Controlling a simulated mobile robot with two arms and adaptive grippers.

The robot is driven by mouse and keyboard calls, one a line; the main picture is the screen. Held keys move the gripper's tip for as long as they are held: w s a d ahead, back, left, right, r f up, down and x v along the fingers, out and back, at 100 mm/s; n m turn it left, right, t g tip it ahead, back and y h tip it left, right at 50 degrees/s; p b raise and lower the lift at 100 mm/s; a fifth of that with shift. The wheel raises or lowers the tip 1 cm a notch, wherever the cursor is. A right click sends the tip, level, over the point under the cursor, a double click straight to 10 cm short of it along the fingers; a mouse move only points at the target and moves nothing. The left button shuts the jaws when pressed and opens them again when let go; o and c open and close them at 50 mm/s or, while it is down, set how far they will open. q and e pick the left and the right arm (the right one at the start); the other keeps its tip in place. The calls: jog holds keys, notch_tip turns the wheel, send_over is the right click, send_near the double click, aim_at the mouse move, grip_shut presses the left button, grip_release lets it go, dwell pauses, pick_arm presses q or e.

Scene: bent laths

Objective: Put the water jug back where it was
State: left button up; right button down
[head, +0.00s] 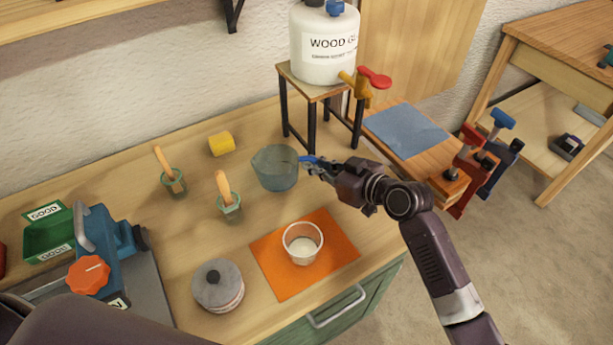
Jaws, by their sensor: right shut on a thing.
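The water jug (275,168) is a see-through, blue-grey vessel near the middle of the head view, in front of the small stand. It is upright or nearly so. I cannot tell whether its base touches the workbench or is slightly above it. My right gripper (318,166) reaches in from the right and is shut on the jug, at its blue handle side. The fingers hide part of the handle. My left gripper is out of view.
An orange mat (271,268) holds a clear cup (302,243) with pale contents. A wood glue container (325,50) tops a stand (314,91). Clamps (466,170) are at right.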

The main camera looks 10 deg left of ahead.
aim_at(313, 186)
notch_tip(313, 186, down, 4)
jog(key=shift+a+f, duration=0.1)
jog(key=shift+f, duration=0.1)
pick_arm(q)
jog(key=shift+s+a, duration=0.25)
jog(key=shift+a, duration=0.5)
pick_arm(e)
jog(key=shift+f, duration=0.15)
jog(key=c, duration=2)
grip_release()
jog(key=shift+c, duration=0.2)
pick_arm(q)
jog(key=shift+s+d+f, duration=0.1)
